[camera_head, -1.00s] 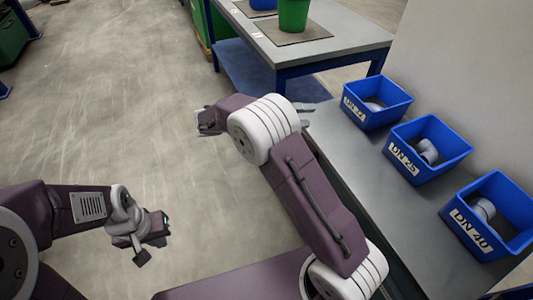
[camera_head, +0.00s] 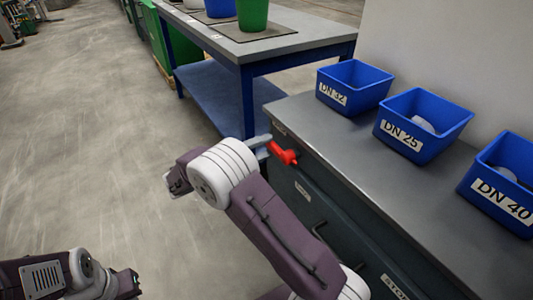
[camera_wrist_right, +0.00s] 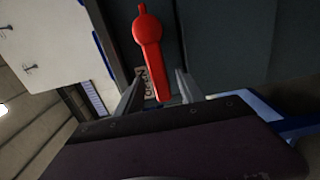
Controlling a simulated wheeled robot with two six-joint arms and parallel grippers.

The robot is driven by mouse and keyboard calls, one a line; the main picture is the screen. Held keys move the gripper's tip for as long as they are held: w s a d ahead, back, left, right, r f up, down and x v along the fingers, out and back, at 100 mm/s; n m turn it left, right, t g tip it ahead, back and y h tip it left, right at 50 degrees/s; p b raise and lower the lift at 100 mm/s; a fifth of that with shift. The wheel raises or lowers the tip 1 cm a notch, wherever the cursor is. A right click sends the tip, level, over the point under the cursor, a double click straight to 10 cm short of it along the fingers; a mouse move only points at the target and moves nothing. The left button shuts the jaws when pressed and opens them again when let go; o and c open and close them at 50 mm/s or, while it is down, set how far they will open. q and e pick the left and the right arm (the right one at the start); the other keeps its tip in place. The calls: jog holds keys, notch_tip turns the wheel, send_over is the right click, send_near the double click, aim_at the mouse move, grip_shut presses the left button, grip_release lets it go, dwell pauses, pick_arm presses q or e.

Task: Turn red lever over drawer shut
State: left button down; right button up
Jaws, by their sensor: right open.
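The red lever (camera_head: 284,154) sits on the dark front of the workbench cabinet, near its far end, above the drawers. In the right wrist view the red lever (camera_wrist_right: 149,45) has a round hub, and its handle reaches down between my fingers. My right gripper (camera_head: 260,142) is open at the lever, with part of it hidden behind my own arm. In the wrist view its two fingers (camera_wrist_right: 158,85) stand on either side of the handle, with gaps visible. My left gripper (camera_head: 128,284) is low at the left, and its jaws are unclear.
Blue bins labelled DN 32 (camera_head: 333,95), DN 25 (camera_head: 402,137) and DN 40 (camera_head: 500,200) stand on the grey bench top (camera_head: 365,160). A dark drawer handle (camera_head: 318,228) shows on the cabinet front. A blue-framed table (camera_head: 290,42) stands beyond.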

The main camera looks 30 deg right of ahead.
jog(key=shift+d, duration=0.7)
grip_shut()
dwell(0.9)
